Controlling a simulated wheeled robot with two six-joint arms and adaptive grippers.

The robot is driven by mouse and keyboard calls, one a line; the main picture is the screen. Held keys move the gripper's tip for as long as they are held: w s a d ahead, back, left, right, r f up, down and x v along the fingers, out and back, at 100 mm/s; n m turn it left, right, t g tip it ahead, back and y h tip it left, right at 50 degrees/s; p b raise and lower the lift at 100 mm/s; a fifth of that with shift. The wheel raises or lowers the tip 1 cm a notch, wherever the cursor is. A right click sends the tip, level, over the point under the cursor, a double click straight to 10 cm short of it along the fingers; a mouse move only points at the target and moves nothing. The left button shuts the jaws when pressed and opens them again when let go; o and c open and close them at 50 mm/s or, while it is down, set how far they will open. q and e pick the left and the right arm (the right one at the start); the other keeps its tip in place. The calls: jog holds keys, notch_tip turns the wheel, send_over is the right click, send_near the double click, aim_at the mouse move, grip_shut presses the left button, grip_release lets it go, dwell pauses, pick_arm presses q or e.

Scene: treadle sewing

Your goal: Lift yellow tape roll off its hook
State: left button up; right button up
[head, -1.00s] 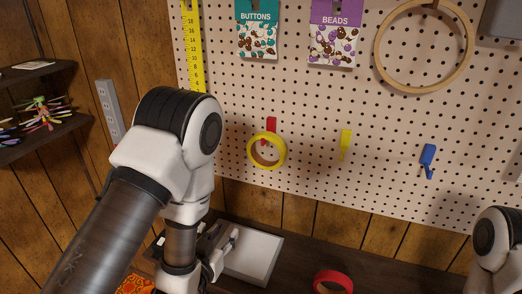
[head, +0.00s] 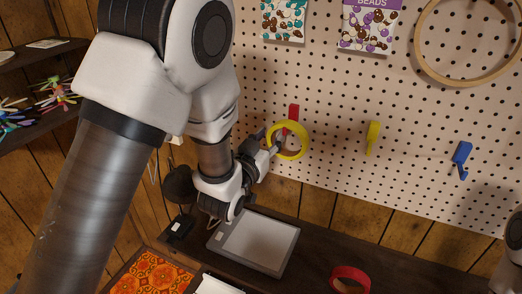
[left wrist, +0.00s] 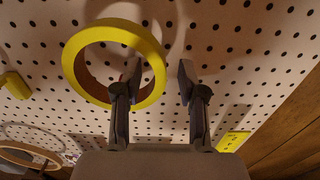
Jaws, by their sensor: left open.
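The yellow tape roll (head: 303,146) hangs on the red hook (head: 294,112) on the pegboard. It also shows as a large ring in the left wrist view (left wrist: 75,66). My left gripper (head: 273,138) is open at the left side of the roll. In the left wrist view my left gripper (left wrist: 160,72) has one finger across the roll's opening and the other outside it, with the right rim between them. I cannot tell how deep the fingers reach. My right gripper is out of view.
A yellow hook (head: 373,138) and a blue hook (head: 461,160) are empty to the right. A red tape roll (head: 350,274) lies on the dark table below, near a grey-white box (head: 258,243). A wooden hoop (head: 421,58) hangs above right.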

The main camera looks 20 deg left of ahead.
pick_arm(q)
jog(key=shift+w+r, duration=0.1)
jog(key=shift+w, duration=0.35)
jog(key=shift+w+a+f, duration=0.1)
jog(key=shift+w+f, duration=0.1)
jog(key=shift+w, duration=0.1)
jog(key=shift+s, duration=0.1)
grip_shut()
jog(key=shift+r, duration=0.1)
jog(key=shift+r+p, duration=0.8)
jog(key=shift+r, duration=0.3)
jog(key=shift+f, duration=0.1)
